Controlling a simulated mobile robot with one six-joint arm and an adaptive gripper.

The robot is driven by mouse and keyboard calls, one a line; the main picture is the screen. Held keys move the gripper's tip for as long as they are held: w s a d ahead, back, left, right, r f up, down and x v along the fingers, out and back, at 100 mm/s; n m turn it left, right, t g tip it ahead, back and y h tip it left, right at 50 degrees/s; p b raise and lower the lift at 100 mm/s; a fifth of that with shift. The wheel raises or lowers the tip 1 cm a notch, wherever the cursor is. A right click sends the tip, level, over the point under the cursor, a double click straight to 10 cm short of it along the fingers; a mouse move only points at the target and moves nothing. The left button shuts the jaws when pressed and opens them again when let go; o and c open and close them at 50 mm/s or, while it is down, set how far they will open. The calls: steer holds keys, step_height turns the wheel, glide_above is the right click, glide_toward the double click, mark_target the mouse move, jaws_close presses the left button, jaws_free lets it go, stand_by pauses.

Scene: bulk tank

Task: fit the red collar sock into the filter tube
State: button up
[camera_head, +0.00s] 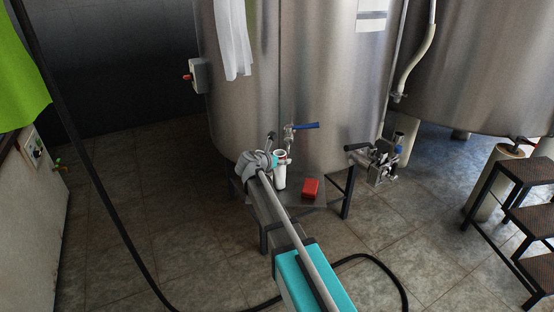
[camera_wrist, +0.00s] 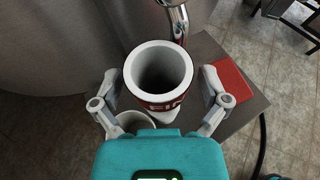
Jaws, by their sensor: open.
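A white hollow tube with a thick rim and a red lettered band (camera_wrist: 158,75) stands between my fingers in the wrist view; I take it for the filter tube. Its open top faces the camera and its inside is dark. In the head view the white tube (camera_head: 280,176) stands on a low grey stand. My gripper (camera_wrist: 160,92) is open, one finger on each side of the tube, with gaps visible; it also shows in the head view (camera_head: 265,162). A second white round rim (camera_wrist: 135,122) shows partly behind my gripper. I cannot make out a separate red collar sock.
A red box (camera_head: 310,188) lies on the grey stand (camera_head: 296,204), right of the tube. A steel tank (camera_head: 300,90) rises close behind, with a blue-handled valve (camera_head: 304,126) above the tube. A metal fitting (camera_head: 378,162) is to the right. Steps (camera_head: 525,172) stand far right.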

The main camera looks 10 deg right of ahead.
steer(key=shift+r, duration=0.15)
steer(key=p+v, duration=0.4)
steer(key=v, duration=0.8)
steer(key=shift+p, duration=0.4)
steer(key=s+d+f+m+g+y, duration=0.3)
steer(key=s+d+f+m+g, duration=0.2)
steer(key=s+d+f+m, duration=0.6)
steer(key=s+a+m+g+y, duration=0.2)
steer(key=s+m+g+y, duration=0.2)
steer(key=s+m, duration=0.8)
steer(key=shift+s+a+f+m+g+y, duration=0.2)
steer(key=shift+a+f+m+g+y, duration=0.15)
steer(key=shift+m+y, duration=1.3)
